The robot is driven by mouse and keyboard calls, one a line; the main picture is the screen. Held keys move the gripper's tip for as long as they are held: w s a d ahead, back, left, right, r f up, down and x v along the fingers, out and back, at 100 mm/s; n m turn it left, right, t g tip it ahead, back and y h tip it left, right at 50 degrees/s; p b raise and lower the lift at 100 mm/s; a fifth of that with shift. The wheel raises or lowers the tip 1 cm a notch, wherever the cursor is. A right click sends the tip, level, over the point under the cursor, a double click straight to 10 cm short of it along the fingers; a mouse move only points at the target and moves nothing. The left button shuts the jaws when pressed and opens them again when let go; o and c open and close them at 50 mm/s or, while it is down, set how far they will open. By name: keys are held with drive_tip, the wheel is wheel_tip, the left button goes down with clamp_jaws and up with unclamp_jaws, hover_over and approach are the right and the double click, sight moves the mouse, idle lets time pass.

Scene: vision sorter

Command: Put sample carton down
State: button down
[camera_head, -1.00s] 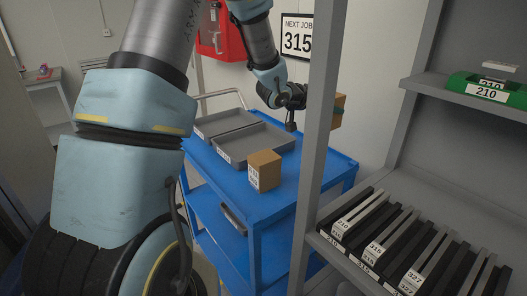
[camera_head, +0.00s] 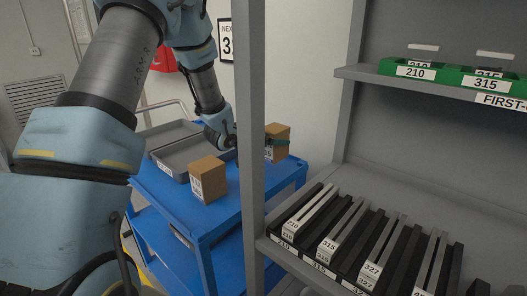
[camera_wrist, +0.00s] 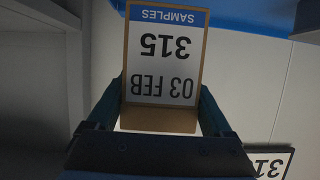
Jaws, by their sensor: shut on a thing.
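My gripper (camera_wrist: 160,110) is shut on the sample carton (camera_wrist: 165,55). In the wrist view its label reads SAMPLES, 315, 03 FEB, upside down, with a finger on each side. In the head view the held carton (camera_head: 279,136) is brown and shows right of a grey rack post, over the right part of the blue cart (camera_head: 225,215). The post hides part of my gripper. I cannot tell whether the carton touches the cart top. A second brown carton (camera_head: 208,178) with a white label stands on the cart, left of the post.
Grey trays (camera_head: 183,157) lie on the cart's left part. The rack post (camera_head: 252,120) stands in front of the cart. The rack holds labelled dark slots (camera_head: 345,235) below and green bins (camera_head: 440,76) marked 210 and 315 above. A wall sign (camera_head: 226,40) is partly hidden.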

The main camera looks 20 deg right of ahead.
drive_tip(key=shift+f+p, duration=0.5)
drive_tip(key=shift+f, duration=1.7)
drive_tip(key=shift+f, duration=0.1)
unclamp_jaws()
drive_tip(key=b+v, duration=0.3)
drive_tip(key=v, duration=0.9)
drive_tip(key=shift+s, duration=0.1)
